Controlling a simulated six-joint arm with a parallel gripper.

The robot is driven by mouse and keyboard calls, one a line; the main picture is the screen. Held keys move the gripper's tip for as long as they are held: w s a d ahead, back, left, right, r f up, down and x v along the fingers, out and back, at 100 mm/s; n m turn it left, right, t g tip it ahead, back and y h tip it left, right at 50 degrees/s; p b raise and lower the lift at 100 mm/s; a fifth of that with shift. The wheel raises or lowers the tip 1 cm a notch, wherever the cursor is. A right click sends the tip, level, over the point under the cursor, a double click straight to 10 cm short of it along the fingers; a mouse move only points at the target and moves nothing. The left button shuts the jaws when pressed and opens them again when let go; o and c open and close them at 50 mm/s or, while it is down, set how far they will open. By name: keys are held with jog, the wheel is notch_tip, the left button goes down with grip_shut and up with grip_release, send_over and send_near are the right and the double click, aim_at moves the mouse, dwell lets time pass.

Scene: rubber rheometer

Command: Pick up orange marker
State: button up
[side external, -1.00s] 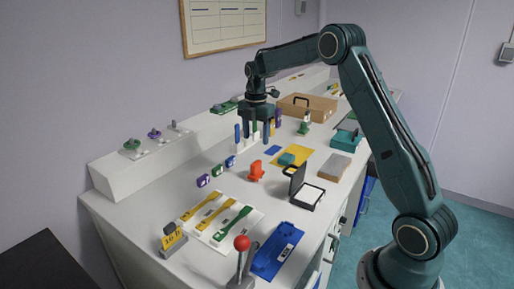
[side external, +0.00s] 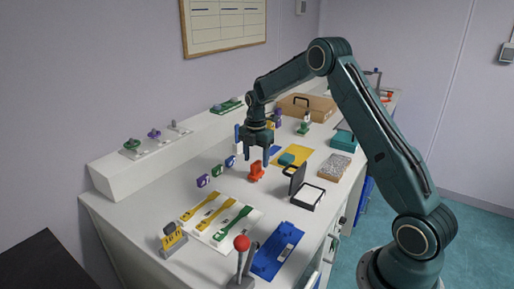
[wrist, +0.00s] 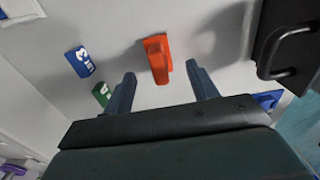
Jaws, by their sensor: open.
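The orange marker (side external: 256,173) stands on the white bench, right of the row of numbered markers. In the wrist view the orange marker (wrist: 157,57) lies between and slightly beyond my two fingertips, with clear gaps on both sides. My gripper (side external: 256,156) points down just above it, open and empty. In the wrist view my gripper (wrist: 161,71) has its fingers spread to either side. The marker's lower part is not clearly seen from above.
Blue (side external: 230,162), green (side external: 217,170) and purple (side external: 203,180) markers stand to the left. A yellow mat (side external: 298,155) lies behind. Bench space around the orange marker is clear.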

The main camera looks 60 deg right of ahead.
aim_at(256, 162)
jog(key=shift+f, duration=2.55)
jog(key=c, duration=1.1)
jog(key=shift+r, duration=0.1)
notch_tip(256, 162, up, 20)
jog(key=shift+f, duration=0.1)
